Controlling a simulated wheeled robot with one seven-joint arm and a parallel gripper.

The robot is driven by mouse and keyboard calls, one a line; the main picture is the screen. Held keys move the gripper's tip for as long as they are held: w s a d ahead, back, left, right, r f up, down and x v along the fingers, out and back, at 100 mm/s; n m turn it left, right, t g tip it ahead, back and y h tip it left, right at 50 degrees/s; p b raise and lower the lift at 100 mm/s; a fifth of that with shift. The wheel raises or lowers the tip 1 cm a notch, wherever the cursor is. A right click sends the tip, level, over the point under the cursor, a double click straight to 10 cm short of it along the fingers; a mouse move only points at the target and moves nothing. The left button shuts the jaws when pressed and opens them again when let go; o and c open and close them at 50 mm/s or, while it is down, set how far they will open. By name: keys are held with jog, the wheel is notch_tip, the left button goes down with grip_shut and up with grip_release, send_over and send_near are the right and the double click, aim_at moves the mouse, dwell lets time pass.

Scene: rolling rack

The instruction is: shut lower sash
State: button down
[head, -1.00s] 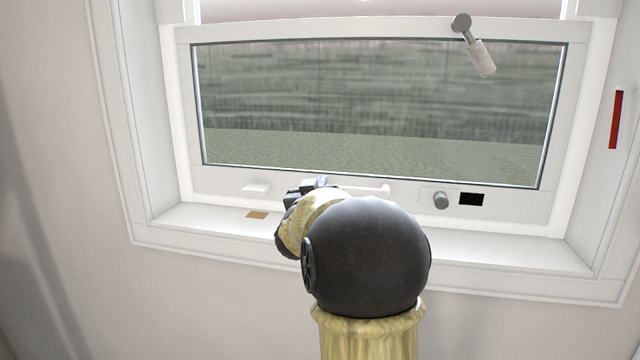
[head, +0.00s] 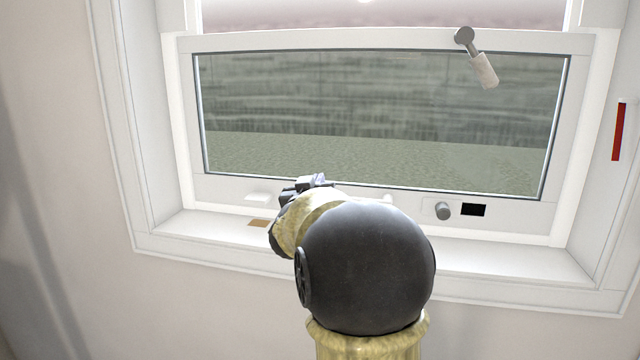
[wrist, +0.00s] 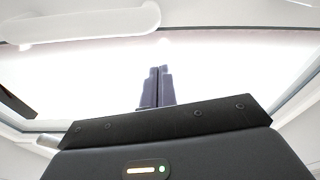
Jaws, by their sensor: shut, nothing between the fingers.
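The lower sash is a white-framed window panel; its bottom rail (head: 530,210) runs above the sill in the head view. A white bar handle, mostly hidden behind my arm, shows its right end (head: 388,200) on that rail. My gripper (head: 314,181) is shut and empty, in front of the rail just left of the handle's visible end; I cannot tell if it touches. In the wrist view its closed fingers (wrist: 156,88) point at a bright pale surface, with a rounded white bar (wrist: 85,22) at the upper left. A grey lever with a pale grip (head: 484,70) sits at the sash's top right.
The rail also carries a white tab (head: 257,197), a grey knob (head: 443,211) and a black rectangle (head: 473,210). A tan patch (head: 258,223) lies on the sill (head: 500,262). A red strip (head: 620,132) is on the right side frame. The sill's right part looks clear.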

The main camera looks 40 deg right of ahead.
jog(key=b+v, duration=0.2)
jog(key=v, duration=0.6)
jog(key=shift+s, duration=0.15)
jog(key=w+a+f+n+g+y, duration=0.1)
jog(key=a+f+n+y, duration=0.5)
jog(key=a+f+y, duration=0.85)
jog(key=s+a+f+g, duration=0.4)
jog(key=s+f, duration=0.4)
jog(key=f, duration=0.2)
jog(key=s+a+f+n+g, duration=0.1)
jog(key=s+a+f+g, duration=0.3)
jog(key=s+f, duration=0.5)
jog(key=shift+a+f+g, duration=0.4)
jog(key=shift+f+g, duration=0.05)
jog(key=shift+g, duration=0.25)
